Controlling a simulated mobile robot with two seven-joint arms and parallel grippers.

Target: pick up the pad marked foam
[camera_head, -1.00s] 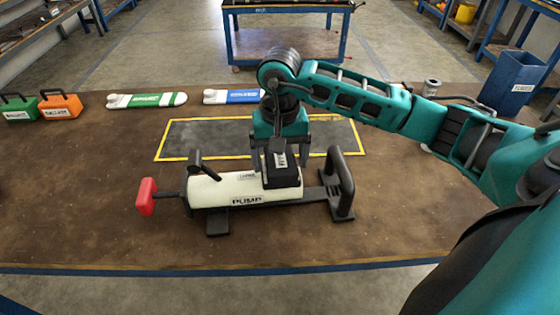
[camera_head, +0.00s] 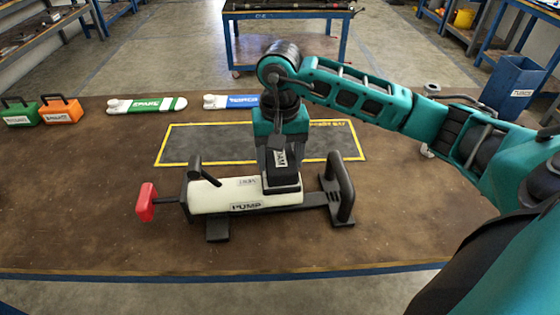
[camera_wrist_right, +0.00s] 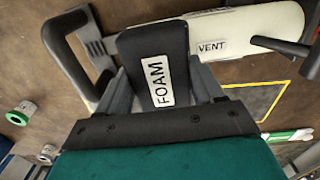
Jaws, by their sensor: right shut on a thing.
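The black pad with the white FOAM label (camera_wrist_right: 155,80) sits between the fingers of my right gripper (camera_wrist_right: 160,88) in the right wrist view. The fingers are shut on its two sides. In the head view the pad (camera_head: 284,181) is at the right part of the cream pump body (camera_head: 225,196), and my right gripper (camera_head: 282,165) reaches down onto it from above. I cannot tell whether the pad still touches the pump. My left gripper is not in view.
The pump has a red handle (camera_head: 146,202) at left and a dark upright handle (camera_head: 340,187) at right. A yellow-framed dark mat (camera_head: 205,143) lies behind it. The table front is clear.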

